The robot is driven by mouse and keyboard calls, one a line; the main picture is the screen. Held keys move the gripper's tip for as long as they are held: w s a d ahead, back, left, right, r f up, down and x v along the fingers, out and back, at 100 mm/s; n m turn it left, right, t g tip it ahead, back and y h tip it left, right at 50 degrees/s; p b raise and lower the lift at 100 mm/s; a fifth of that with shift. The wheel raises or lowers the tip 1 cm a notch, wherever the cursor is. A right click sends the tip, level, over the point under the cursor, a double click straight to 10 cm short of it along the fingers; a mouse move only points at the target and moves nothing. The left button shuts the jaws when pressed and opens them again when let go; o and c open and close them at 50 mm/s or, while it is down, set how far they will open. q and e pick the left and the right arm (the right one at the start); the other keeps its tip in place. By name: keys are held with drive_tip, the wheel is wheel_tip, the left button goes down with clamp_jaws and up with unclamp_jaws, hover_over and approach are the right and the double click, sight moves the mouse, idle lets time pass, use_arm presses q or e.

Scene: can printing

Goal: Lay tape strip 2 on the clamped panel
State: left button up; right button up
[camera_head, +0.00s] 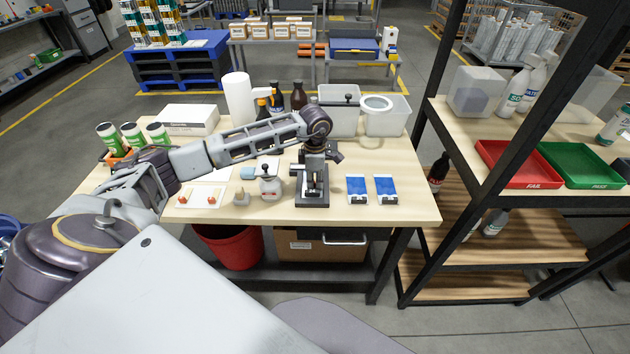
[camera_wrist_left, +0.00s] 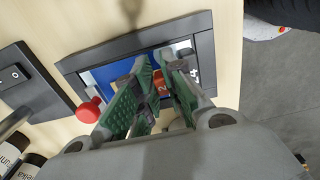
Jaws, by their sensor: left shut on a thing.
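My left gripper (camera_head: 314,168) points down over a dark clamp fixture (camera_head: 312,203) on the table. In the left wrist view its green-padded fingers (camera_wrist_left: 155,95) are closed on a small orange-red piece marked 2 (camera_wrist_left: 163,84), taken as tape strip 2. Below it, the dark frame (camera_wrist_left: 70,66) surrounds a blue panel (camera_wrist_left: 104,74) with a pale part at its right. The fingers hide much of the panel, and I cannot tell whether the strip touches it. A red knob (camera_wrist_left: 91,109) sits at the frame's left side. My right gripper is out of view.
Two blue-and-white panels (camera_head: 357,190) (camera_head: 386,190) lie right of the fixture. Left of it stand a small grey-white device (camera_head: 269,187) and a white sheet (camera_head: 201,196) with small red-tipped pieces. Bottles and clear bins (camera_head: 386,120) stand behind. A shelf rack is at the right.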

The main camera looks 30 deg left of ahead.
use_arm(q)
drive_tip(key=shift+f, duration=0.15)
drive_tip(key=o, duration=0.5)
drive_tip(key=shift+c, duration=0.2)
drive_tip(key=shift+r, duration=0.2)
wheel_tip(320, 180, up, 12)
drive_tip(key=b, duration=0.2)
idle(0.3)
idle(0.3)
